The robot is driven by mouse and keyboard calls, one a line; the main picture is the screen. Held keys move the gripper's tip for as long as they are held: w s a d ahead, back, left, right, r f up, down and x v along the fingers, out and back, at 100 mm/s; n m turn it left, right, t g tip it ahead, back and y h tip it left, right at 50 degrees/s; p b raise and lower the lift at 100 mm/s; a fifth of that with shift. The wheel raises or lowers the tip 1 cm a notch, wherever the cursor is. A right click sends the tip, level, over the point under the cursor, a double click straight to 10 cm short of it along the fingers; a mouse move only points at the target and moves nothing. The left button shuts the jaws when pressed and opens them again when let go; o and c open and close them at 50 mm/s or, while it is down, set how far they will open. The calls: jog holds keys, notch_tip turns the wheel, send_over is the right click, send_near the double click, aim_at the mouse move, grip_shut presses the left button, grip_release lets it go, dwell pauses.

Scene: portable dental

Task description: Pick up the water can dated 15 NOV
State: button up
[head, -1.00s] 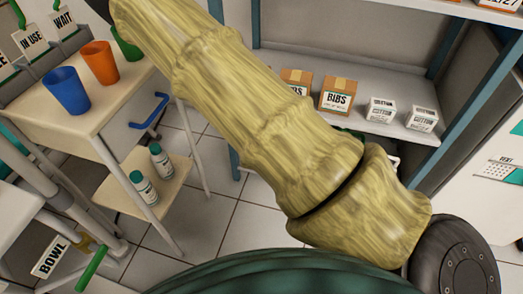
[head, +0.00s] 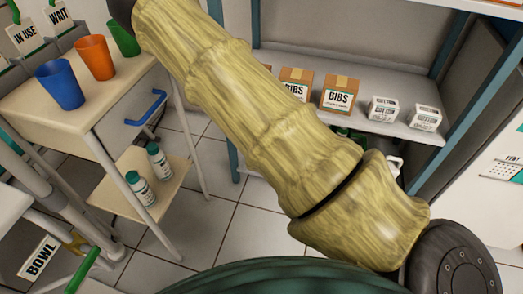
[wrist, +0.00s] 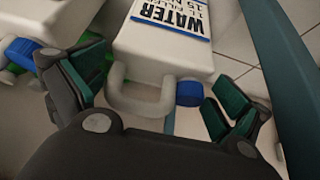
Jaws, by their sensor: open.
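The water can (wrist: 165,35) shows in the wrist view as a white can with a blue-edged label reading WATER and "15 N…", the rest cut off. Its white handle (wrist: 142,105) and blue cap (wrist: 190,93) face my gripper. My gripper (wrist: 150,85) is open, one finger left of the handle and the other right of the cap. I cannot tell whether either finger touches the can. In the head view my arm hides the gripper and most of the area below the shelf.
Another white container with a blue cap (wrist: 22,52) and green parts is close by the left finger. A teal post (wrist: 285,75) stands on the right. In the head view a shelf (head: 400,75) holds boxes of bibs (head: 342,95); a cart (head: 85,125) with cups stands left.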

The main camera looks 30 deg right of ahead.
jog(key=c, duration=1.7)
jog(key=shift+w, duration=0.1)
jog(key=shift+c, duration=0.2)
jog(key=shift+r+p, duration=0.2)
jog(key=shift+p, duration=0.4)
